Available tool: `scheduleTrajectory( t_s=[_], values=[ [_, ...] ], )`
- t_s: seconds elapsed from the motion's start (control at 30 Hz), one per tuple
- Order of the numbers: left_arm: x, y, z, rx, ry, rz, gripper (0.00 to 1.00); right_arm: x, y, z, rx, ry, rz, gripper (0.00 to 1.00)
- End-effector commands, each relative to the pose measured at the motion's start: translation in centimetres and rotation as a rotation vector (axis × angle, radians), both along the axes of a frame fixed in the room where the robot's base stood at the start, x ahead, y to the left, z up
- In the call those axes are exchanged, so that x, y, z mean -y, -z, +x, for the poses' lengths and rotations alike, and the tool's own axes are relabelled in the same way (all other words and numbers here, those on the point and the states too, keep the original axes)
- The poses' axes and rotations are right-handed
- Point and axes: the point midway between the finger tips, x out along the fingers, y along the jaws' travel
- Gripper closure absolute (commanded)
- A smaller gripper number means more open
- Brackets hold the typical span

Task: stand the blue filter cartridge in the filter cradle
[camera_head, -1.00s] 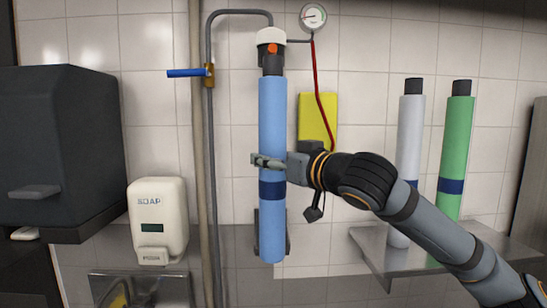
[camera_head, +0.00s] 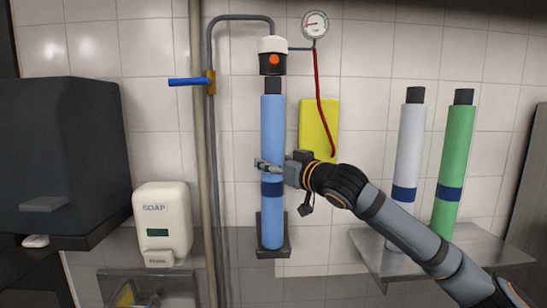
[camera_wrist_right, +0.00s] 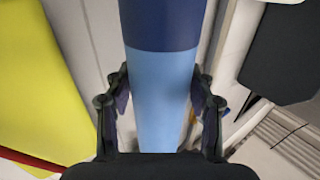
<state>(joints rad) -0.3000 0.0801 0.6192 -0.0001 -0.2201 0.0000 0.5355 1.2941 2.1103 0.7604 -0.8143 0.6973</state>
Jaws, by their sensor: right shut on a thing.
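The blue filter cartridge (camera_head: 272,130) is upright, with a dark neck on top and a dark blue band low down. My right gripper (camera_head: 268,166) is shut around its middle, just above the band. The wrist view shows the cartridge (camera_wrist_right: 165,95) between both fingers (camera_wrist_right: 163,100). The dark filter cradle (camera_head: 286,245) is on the wall at the cartridge's foot. The foot is in front of the cradle's back plate and just above its ledge; I cannot tell whether it touches. The white and black filter head (camera_head: 272,46) is directly above the neck. My left gripper is not in view.
White (camera_head: 409,140) and green (camera_head: 455,160) cartridges stand on a metal shelf (camera_head: 385,262) at right, behind my right arm. A pipe with a blue-handled valve (camera_head: 188,82) runs left of the cradle. A gauge (camera_head: 315,24) and yellow panel (camera_head: 318,115) are on the wall. A soap dispenser (camera_head: 162,222) hangs left.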

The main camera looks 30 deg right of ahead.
Motion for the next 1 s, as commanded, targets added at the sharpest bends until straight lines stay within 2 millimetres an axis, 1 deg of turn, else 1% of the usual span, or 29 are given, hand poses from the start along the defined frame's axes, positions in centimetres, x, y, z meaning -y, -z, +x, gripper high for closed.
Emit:
scheduleTrajectory(
  t_s=[0.03, 0.27, 0.3, 0.43, 0.9, 0.93, 1.0],
  values=[
    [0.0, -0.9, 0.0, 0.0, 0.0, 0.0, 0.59, 0.2, -0.6, 0.3, 0.004, -0.001, 0.0, 1.0],
    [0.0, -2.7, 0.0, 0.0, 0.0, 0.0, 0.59, 1.0, -0.5, 1.7, 0.003, -0.001, -0.001, 1.0],
    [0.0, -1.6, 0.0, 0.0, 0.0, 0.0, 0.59, 0.9, 0.5, 1.6, 0.004, -0.001, -0.003, 1.0],
    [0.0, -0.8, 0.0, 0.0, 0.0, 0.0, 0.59, 0.9, 1.1, 1.6, 0.005, -0.001, -0.003, 1.0],
    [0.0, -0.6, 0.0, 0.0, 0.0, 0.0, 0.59, 0.9, 1.3, 1.5, 0.005, -0.001, -0.003, 1.0],
    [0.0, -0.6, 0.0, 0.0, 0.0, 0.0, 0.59, 0.9, 1.3, 1.5, 0.005, -0.001, -0.003, 0.42],
    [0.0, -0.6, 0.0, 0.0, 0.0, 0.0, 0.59, 0.9, 1.3, 1.5, 0.005, -0.001, -0.003, 0.32]
  ],
)
